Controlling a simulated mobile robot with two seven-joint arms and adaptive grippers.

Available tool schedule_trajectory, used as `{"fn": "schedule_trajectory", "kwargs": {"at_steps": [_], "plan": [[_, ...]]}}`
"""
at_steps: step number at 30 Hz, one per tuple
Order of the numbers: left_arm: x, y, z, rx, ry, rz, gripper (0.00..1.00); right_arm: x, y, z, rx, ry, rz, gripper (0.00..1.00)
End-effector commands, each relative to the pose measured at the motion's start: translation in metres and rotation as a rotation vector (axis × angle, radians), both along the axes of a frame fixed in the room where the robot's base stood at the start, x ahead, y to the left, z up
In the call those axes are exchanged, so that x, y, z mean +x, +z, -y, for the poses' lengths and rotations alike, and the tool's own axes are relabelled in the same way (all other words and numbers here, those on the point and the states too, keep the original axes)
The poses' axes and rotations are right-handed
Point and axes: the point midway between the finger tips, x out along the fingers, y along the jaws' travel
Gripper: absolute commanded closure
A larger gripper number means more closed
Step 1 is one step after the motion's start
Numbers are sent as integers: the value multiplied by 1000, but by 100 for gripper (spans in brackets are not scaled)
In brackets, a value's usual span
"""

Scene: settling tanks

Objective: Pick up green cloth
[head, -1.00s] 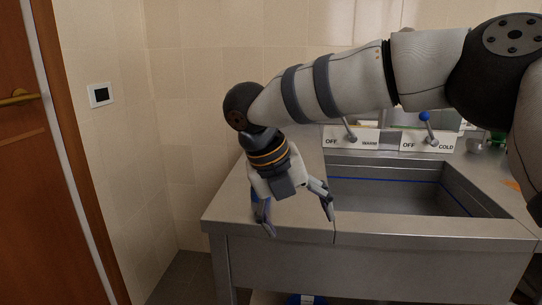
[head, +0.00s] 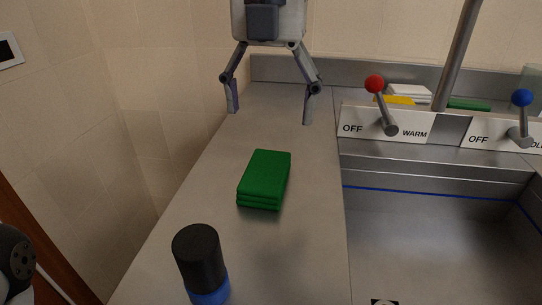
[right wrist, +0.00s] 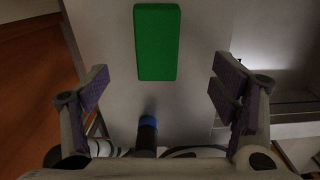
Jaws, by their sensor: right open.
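A green cloth (head: 265,178), folded into a thick stack, lies flat on the metal counter left of the sink. My right gripper (head: 269,110) is open and empty, with its fingers spread above the counter beyond the cloth in the head view. In the right wrist view the cloth (right wrist: 157,42) appears upright and centred, ahead of and between the open fingers (right wrist: 160,86). The fingers do not touch it. My left gripper is not in view.
A bottle with a black top (head: 199,257) and blue lower part stands on the counter nearer than the cloth. The sink (head: 440,240) is at right. Behind it are a WARM lever (head: 384,106), a blue-knobbed lever (head: 521,118), a pipe (head: 458,55) and a flat green item (head: 468,104).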

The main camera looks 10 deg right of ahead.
Motion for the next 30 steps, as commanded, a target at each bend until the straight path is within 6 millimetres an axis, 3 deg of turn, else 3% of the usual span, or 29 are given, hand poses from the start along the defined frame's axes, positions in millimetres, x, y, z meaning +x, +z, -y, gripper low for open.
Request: {"fn": "schedule_trajectory", "kwargs": {"at_steps": [3, 15, 19, 25, 30], "plan": [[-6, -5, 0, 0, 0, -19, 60, 0, -33, 0, -2, 2, -11, 20], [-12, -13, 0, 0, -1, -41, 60, 2, -100, -6, -3, 1, -9, 20], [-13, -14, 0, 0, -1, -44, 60, 3, -113, -6, -2, 1, -5, 20], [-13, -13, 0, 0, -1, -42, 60, 3, -113, -6, -1, 0, -3, 20], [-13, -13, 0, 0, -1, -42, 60, 3, -113, -6, -1, 1, -3, 56]]}}
